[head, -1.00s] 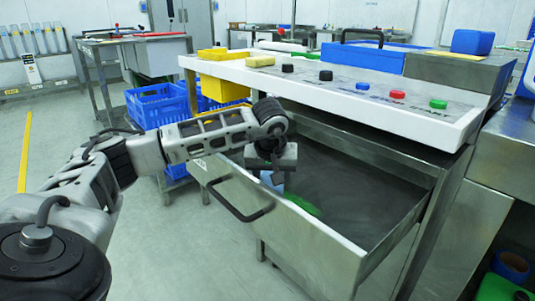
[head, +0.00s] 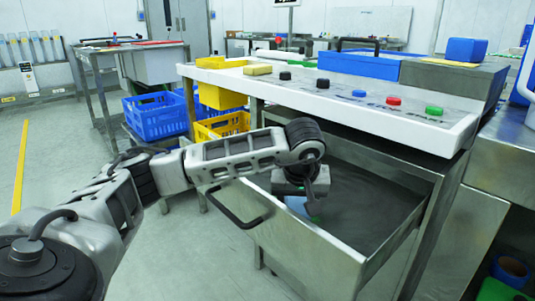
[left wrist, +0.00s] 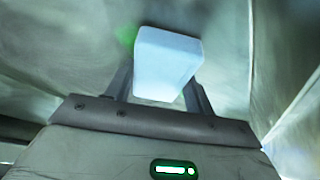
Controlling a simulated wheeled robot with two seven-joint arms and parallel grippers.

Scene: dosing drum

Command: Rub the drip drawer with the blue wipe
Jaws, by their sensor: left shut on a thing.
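The drip drawer (head: 312,257) is a grey metal drawer pulled open below the white-topped counter in the head view. My left gripper (head: 299,193) reaches down into it and is shut on the blue wipe (head: 298,206), a pale blue block. In the left wrist view the wipe (left wrist: 167,64) sits between the two fingers, against the drawer's grey inside. A little green (left wrist: 127,36) shows beside the wipe there. Whether the wipe touches the drawer floor is hard to tell. My right gripper is not in view.
The counter (head: 340,100) above the drawer carries a yellow sponge (head: 257,70) and several coloured knobs. A dark handle (head: 234,211) sticks out from the drawer front. Blue (head: 156,115) and yellow (head: 222,124) crates stand behind on the left.

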